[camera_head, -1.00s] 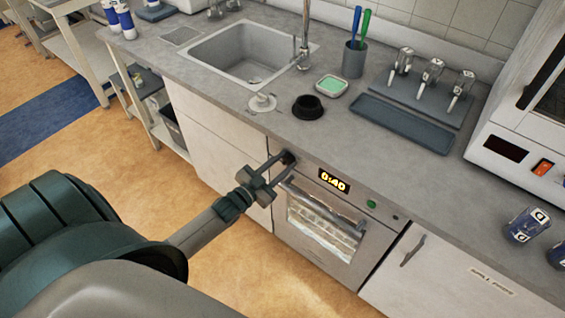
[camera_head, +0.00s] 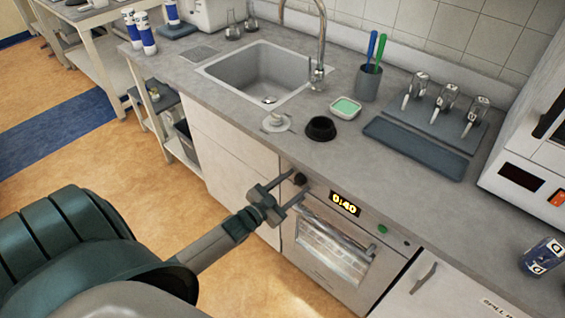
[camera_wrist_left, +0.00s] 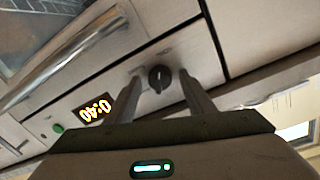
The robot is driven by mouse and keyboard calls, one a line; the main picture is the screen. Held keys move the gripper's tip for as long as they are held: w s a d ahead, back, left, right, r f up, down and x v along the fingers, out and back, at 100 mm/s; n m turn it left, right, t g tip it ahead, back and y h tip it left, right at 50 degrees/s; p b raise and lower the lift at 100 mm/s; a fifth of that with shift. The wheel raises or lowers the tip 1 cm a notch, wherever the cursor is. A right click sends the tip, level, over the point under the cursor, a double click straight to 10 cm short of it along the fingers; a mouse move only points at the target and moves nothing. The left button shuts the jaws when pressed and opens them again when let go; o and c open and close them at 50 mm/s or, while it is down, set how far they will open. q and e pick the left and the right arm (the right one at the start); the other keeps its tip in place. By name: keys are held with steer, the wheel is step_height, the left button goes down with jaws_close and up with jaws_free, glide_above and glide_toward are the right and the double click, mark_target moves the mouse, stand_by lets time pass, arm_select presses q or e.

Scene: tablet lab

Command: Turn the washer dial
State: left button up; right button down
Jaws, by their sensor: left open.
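The washer (camera_head: 325,252) is a grey front-loading unit under the counter with a glass door and a lit display reading 0:40. Its dark round dial (camera_head: 300,179) is at the upper left of the panel. In the left wrist view the dial (camera_wrist_left: 159,77) is a black knob with a light pointer mark, seen between my open fingers. My left gripper (camera_head: 296,184) is open in front of the panel, its fingertips on either side of the dial with visible gaps in the wrist view. My right gripper is not in view.
The washer door handle (camera_head: 335,228) runs close below my fingers, and a green button (camera_head: 382,229) is right of the display. Open floor lies left.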

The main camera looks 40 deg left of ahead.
arm_select(q)
steer(key=s+a+b, duration=0.2)
steer(key=s+b, duration=0.1)
steer(key=s, duration=1.4)
steer(key=shift+a+r+b, duration=0.15)
steer(key=shift+r+b, duration=0.15)
steer(key=shift+b, duration=0.05)
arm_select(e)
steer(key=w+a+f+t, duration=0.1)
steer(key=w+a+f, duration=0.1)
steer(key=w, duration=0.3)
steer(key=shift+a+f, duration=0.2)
arm_select(q)
steer(key=shift+s, duration=0.1)
steer(key=shift+f, duration=0.1)
